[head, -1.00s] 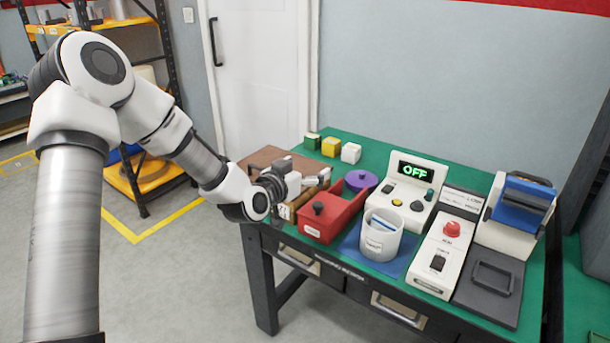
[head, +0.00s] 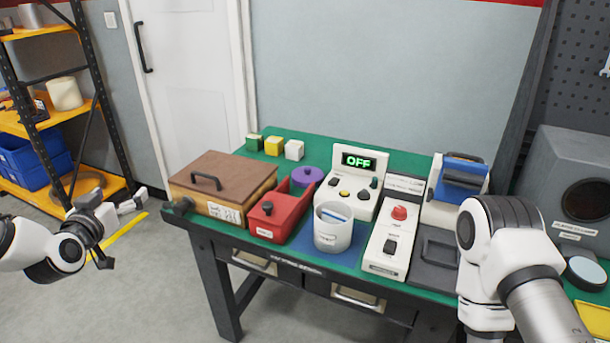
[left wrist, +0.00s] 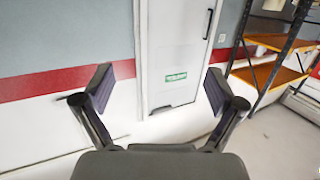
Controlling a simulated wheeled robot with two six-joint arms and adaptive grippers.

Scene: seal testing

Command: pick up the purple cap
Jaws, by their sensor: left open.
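The purple cap (head: 307,175) sits at the back end of the red bin (head: 292,216) on the green workbench, behind the bin's dark knob; I cannot tell whether it lies in the bin or just behind it. My left gripper (head: 136,198) is open and empty, off the left side of the bench and apart from everything on it.
A wooden box (head: 237,180) with a brown handled lid stands left of the red bin. A white cup (head: 332,238), a display unit reading OFF (head: 352,190) and a red-button box (head: 382,262) stand to the right. Small cubes (head: 274,146) stand at the back.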

